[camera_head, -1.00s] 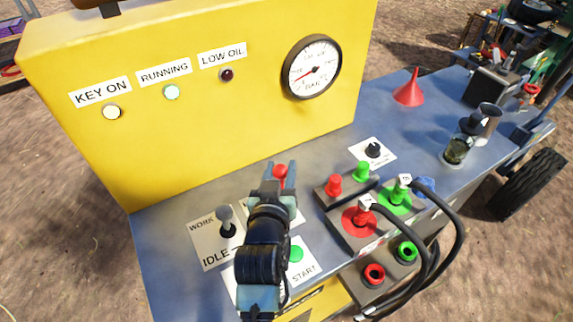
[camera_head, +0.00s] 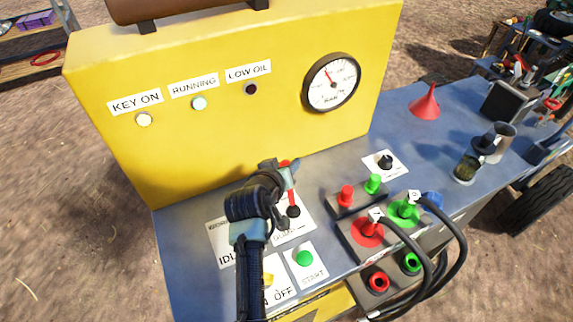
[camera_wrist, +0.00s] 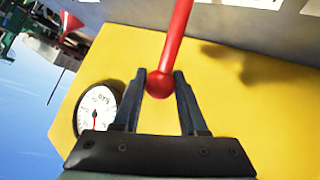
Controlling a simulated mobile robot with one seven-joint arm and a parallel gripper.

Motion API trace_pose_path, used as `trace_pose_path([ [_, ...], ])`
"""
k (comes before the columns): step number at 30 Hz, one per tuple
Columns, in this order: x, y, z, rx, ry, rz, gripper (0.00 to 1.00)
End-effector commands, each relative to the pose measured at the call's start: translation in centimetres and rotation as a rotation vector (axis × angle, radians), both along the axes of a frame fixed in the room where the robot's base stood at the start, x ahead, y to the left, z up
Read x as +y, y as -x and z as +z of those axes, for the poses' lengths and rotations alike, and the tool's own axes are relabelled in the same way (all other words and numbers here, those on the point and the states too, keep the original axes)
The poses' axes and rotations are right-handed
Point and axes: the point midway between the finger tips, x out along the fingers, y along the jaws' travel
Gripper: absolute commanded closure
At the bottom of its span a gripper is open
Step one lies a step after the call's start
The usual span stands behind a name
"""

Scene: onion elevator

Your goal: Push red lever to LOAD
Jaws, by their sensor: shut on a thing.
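The red lever (camera_head: 291,196) rises from a black base on a white label plate (camera_head: 302,227) on the blue deck. It leans back toward the yellow panel. My gripper (camera_head: 287,170) is shut on its round red knob (camera_wrist: 160,84). In the wrist view the knob sits between the two fingertips, with the red shaft (camera_wrist: 177,38) running up from it. My arm covers part of the plate, and the lettering near the lever is hard to read.
A yellow panel (camera_head: 230,130) with lamps and a gauge (camera_head: 331,82) stands behind the lever. A green START button (camera_head: 304,258) is in front. Red and green connectors with black cables (camera_head: 432,275) lie to the right. A red funnel (camera_head: 425,103) stands farther right.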

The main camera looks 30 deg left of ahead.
Motion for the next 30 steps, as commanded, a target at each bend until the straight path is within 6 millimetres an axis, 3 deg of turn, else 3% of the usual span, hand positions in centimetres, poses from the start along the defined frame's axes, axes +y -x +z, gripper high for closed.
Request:
trace_pose_path([
  [6,0.1,0.0,0.0,-0.002,0.001,0.003,1.00],
  [7,0.1,0.0,0.0,-0.002,0.001,0.003,0.55],
  [11,0.1,0.0,0.0,-0.001,0.001,0.003,0.31],
  [23,0.0,0.3,0.2,-0.001,0.000,0.002,0.29],
  [30,-0.3,2.6,1.7,-0.003,-0.001,0.004,0.29],
])
